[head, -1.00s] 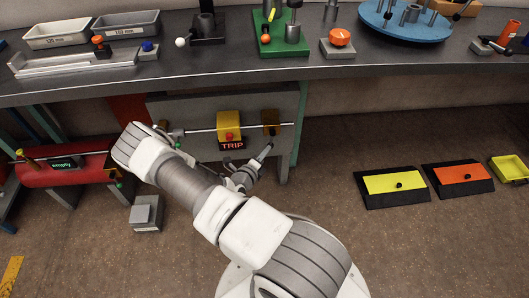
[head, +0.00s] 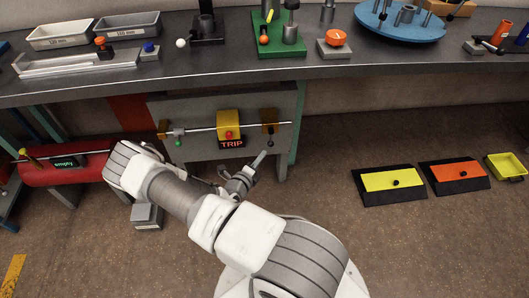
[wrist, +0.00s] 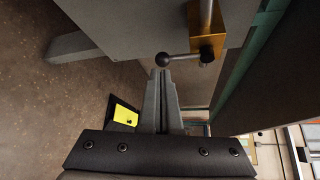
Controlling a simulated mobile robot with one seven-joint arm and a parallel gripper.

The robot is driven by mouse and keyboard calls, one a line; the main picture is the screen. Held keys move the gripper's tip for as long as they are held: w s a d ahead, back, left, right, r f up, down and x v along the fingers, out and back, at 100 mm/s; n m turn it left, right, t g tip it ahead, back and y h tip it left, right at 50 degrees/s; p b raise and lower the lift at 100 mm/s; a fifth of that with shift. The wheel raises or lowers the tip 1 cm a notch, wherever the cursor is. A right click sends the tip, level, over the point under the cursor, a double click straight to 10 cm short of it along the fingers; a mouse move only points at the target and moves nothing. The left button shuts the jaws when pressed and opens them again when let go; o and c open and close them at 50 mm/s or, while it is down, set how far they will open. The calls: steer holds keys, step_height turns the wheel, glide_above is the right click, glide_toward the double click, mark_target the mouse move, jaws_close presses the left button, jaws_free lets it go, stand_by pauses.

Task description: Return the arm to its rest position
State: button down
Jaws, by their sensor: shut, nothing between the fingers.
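My arm reaches from my base at the bottom of the head view towards the grey cabinet under the bench. My gripper (head: 259,161) is at the end of it, in front of the cabinet's lower right part. In the wrist view my gripper (wrist: 162,77) shows its two fingers together with nothing between them. A dark ball knob (wrist: 163,59) on a short rod from a brass block (wrist: 207,45) appears just beyond the fingertips. I cannot tell whether they touch.
The cabinet carries a yellow block (head: 229,123) with a TRIP sign (head: 232,143). A red cylinder (head: 65,168) lies at left, and a grey box (head: 146,216) stands on the floor. Yellow (head: 390,180) and orange (head: 454,173) pads lie at right. The bench (head: 200,65) spans above. Floor between is clear.

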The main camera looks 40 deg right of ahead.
steer(key=p+v, duration=0.2)
steer(key=v, duration=0.8)
steer(key=shift+f, duration=0.25)
steer(key=shift+w+a, duration=0.1)
steer(key=s+a+r+m+g+y, duration=0.15)
steer(key=r+m+g, duration=0.25)
steer(key=r+m, duration=0.75)
steer(key=s+a+r+m+g+y, duration=0.1)
steer(key=a+r+m+g+y, duration=0.25)
steer(key=r+m, duration=0.8)
steer(key=s+a+r+m+t+y, duration=0.25)
steer(key=s+a+r+m, duration=0.2)
steer(key=r, duration=0.35)
steer(key=s+a+r+m+t+y, duration=0.25)
steer(key=s+r+m+y, duration=0.2)
steer(key=r, duration=0.25)
steer(key=s+a+r+m+t+y, duration=0.2)
steer(key=s+a+r+m, duration=0.15)
steer(key=r+m, duration=0.35)
step_height(320, 180, up, 20)
steer(key=n+p, duration=0.1)
steer(key=p, duration=1.8)
steer(key=shift+w+a, duration=0.3)
steer(key=shift+d+g, duration=0.15)
steer(key=shift+g, duration=0.1)
